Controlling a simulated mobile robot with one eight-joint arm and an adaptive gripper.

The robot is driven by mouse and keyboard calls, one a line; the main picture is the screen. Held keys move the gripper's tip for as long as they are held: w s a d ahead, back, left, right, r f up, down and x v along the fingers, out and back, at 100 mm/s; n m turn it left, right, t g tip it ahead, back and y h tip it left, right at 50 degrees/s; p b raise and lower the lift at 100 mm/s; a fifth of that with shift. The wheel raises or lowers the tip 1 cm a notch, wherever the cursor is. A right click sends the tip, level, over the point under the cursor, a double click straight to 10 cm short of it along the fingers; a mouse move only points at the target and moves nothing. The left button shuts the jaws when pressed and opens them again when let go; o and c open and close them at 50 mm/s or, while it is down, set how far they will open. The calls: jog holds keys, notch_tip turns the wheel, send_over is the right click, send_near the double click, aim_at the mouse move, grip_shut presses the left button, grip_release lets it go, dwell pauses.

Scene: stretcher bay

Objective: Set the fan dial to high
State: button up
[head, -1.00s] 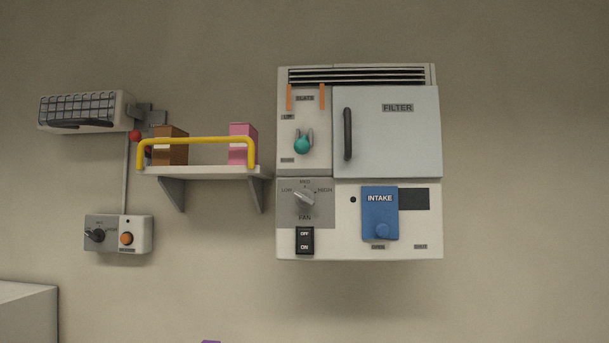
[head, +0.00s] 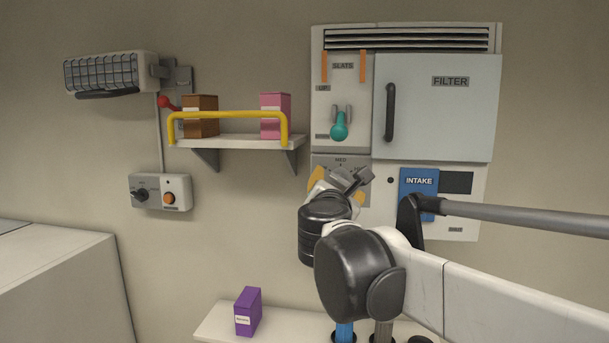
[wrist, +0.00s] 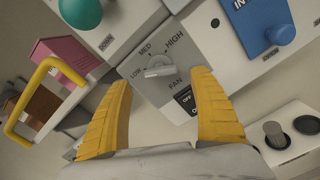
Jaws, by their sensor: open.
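The fan dial (wrist: 158,67) is a light grey knob on a grey panel marked LOW, MED and HIGH. Its grip lies roughly sideways in the wrist view, with its pale end towards LOW. My gripper (wrist: 160,80) is open, with its two yellow fingers on either side of the dial and nothing held. The dial appears beyond the fingertips; I cannot tell any contact. In the head view my gripper (head: 338,183) is in front of the fan panel (head: 323,161) and hides much of it, with MED still showing above.
A black OFF/ON switch (wrist: 186,99) is close to the right finger. The blue INTAKE cover (head: 419,182) is right of the panel, and the teal-knobbed slats lever (head: 339,128) is above. A shelf with a yellow rail (head: 228,114) is at left. A purple box (head: 247,310) stands below.

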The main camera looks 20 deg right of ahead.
aim_at(339, 181)
jog(key=p+x, duration=0.1)
jog(key=x, duration=0.4)
jog(key=shift+w+d, duration=0.2)
jog(key=shift+w, duration=0.05)
jog(key=c, duration=1.2)
